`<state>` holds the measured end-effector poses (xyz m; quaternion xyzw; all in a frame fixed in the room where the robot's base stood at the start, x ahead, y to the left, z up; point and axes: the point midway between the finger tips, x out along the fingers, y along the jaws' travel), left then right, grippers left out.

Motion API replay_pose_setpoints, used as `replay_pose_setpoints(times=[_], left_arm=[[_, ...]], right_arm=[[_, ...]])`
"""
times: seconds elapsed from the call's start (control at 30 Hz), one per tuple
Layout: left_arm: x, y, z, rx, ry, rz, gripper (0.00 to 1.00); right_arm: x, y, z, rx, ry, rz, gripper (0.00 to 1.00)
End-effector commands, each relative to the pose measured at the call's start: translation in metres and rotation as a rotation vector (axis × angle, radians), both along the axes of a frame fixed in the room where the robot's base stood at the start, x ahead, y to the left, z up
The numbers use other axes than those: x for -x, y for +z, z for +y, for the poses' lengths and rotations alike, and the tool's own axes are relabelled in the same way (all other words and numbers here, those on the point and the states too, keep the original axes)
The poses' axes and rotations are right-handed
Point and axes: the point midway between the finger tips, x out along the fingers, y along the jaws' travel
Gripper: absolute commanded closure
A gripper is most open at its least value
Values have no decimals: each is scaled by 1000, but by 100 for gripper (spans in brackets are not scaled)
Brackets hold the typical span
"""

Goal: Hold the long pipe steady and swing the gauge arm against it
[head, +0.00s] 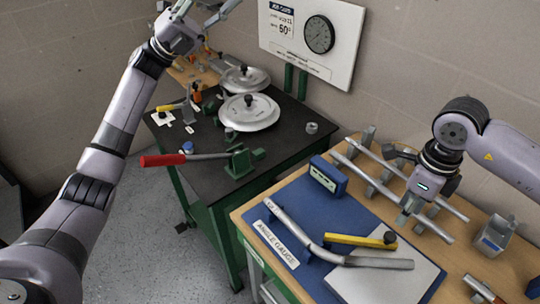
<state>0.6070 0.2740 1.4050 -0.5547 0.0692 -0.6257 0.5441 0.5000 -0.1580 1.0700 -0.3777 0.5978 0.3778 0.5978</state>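A long silver pipe (291,228) with a bend in it lies on the blue board marked ANGLE GAUGE (262,226). Its right part lies over a pale grey plate (378,284). The yellow gauge arm (358,241) with a black knob lies just behind that part of the pipe; whether they touch is unclear. My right gripper (412,214) points down at the pipe rack, behind and right of the gauge arm; its finger gap is hard to make out. My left gripper (200,10) is high at the top edge, spread open, away from the pipe and partly cut off.
Straight pipes (440,232) lie on the rack at the back of the wooden table. The dark bench (208,150) carries a red-handled bender (164,160) and round discs (249,115).

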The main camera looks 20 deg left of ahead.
Motion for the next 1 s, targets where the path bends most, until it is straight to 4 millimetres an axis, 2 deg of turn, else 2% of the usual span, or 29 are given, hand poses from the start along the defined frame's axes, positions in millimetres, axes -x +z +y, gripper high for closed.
replay_pose_setpoints(times=[0.03, 0.17, 0.2, 0.3, 0.37, 0.4, 0.5, 0.6, 0.7, 0.87, 1.0], left_arm=[[4, -8, -29, -111, 0, -68, 57], [14, -48, -96, -399, -15, -266, 57], [19, -63, -113, -488, -28, -334, 57], [31, -108, -151, -716, -82, -528, 57], [39, -139, -167, -853, -135, -661, 57], [45, -160, -174, -944, -180, -754, 57], [57, -215, -178, -1156, -325, -993, 57], [65, -258, -166, -1313, -491, -1198, 57], [68, -286, -148, -1412, -643, -1346, 57], [70, -308, -126, -1486, -802, -1473, 57], [72, -319, -123, -1499, -845, -1502, 57]], right_arm=[[0, 0, 0, 0, 0, 0, 67], [0, 0, 0, 0, 0, 0, 67], [0, 0, 0, 0, 0, 0, 67], [0, 0, 0, 0, 0, 0, 67], [0, 0, 0, 0, 0, 0, 67], [0, 0, 0, 0, 0, 0, 67], [0, 0, 0, 0, 0, 0, 67], [0, 0, 0, 0, 0, 0, 67], [0, 0, 0, 0, 0, 0, 67], [0, 0, 0, 0, 0, 0, 67], [0, 0, 0, 0, 0, 0, 67]])
